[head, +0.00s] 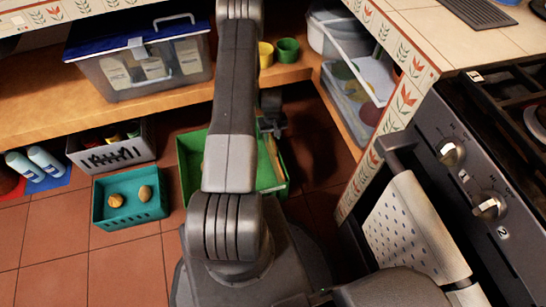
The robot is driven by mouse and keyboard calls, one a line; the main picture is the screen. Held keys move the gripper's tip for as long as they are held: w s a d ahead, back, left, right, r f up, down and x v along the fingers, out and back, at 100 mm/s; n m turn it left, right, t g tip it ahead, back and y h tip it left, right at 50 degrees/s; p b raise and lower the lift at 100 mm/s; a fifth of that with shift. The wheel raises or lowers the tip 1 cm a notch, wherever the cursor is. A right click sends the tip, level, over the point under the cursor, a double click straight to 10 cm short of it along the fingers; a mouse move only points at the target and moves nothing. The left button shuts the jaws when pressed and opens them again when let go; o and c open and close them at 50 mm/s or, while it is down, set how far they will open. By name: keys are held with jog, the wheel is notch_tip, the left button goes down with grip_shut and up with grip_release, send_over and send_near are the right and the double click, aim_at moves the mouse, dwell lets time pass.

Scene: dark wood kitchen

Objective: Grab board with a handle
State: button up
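My arm reaches forward through the middle of the view. My gripper (272,122) hangs over the far right part of a green bin (188,166) on the tiled floor. It is small, dark and partly behind my arm, so I cannot tell whether its fingers are open or shut. A narrow brown piece (271,152), seen nearly edge-on, shows just below the gripper at the bin's right side. It may be the board, but no handle is clear. My arm hides much of the bin's inside.
A teal basket (128,211) with two brownish round items and a grey crate (109,158) stand left of the bin. A blue-lidded clear box (147,62) sits on the wooden shelf (45,112). The oven (478,165) with a hanging towel (405,225) bounds the right.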

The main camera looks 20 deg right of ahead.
aim_at(273, 140)
notch_tip(273, 140, down, 4)
jog(key=shift+s+r+b, duration=0.1)
jog(key=shift+s+b, duration=0.05)
jog(key=shift+b, duration=0.3)
grip_shut()
dwell(1.0)
